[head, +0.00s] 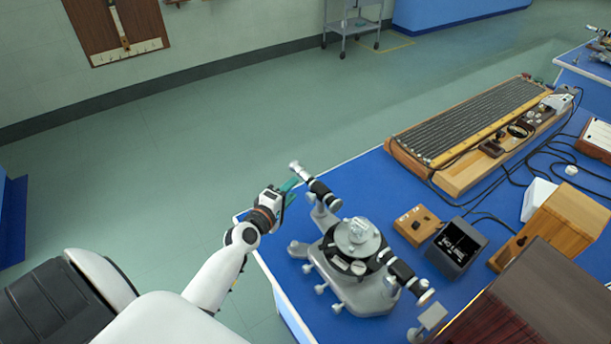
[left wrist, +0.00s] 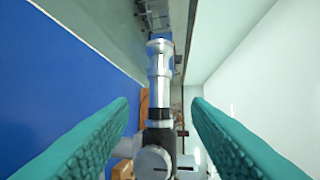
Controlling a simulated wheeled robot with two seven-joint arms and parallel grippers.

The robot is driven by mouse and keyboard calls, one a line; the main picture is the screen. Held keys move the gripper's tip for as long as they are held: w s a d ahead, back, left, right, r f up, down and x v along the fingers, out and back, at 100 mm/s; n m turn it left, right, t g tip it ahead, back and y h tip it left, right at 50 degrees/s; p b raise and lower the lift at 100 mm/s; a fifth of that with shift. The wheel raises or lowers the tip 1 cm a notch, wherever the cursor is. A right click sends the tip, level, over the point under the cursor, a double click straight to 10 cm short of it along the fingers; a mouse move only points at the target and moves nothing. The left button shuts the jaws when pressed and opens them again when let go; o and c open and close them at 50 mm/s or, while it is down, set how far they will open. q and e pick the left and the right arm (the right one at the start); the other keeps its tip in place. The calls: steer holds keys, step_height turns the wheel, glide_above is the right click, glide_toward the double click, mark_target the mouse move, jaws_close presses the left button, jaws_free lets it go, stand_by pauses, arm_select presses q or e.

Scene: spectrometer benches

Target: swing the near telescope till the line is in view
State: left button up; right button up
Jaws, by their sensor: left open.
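The spectrometer (head: 358,262) stands on the blue bench, with a round table on top and two black-and-silver tubes. The telescope tube (head: 322,190) on its upper-left side ends in a silver eyepiece. The other tube (head: 402,270) points to the lower right. My left gripper (head: 290,184) is open beside the eyepiece end. In the left wrist view, the telescope tube (left wrist: 159,85) lies between the two teal fingers (left wrist: 160,125), with gaps on both sides. A small dark box (head: 457,247) has a black face with pale marks, too small to read. My right gripper is not in view.
A wooden block (head: 416,225) and the dark box stand right of the spectrometer. A long ribbed wooden apparatus (head: 470,125) lies behind, with black cables nearby. Wooden boxes (head: 565,225) fill the right side. The bench's left edge (head: 262,258) runs close to the spectrometer; open floor lies beyond.

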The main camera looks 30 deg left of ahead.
mark_target(305, 177)
arm_select(q)
steer(key=w, duration=0.5)
steer(key=w+f, duration=0.1)
steer(key=w, duration=0.2)
steer(key=shift+a+f, duration=0.1)
steer(key=shift+a, duration=0.05)
jaws_close()
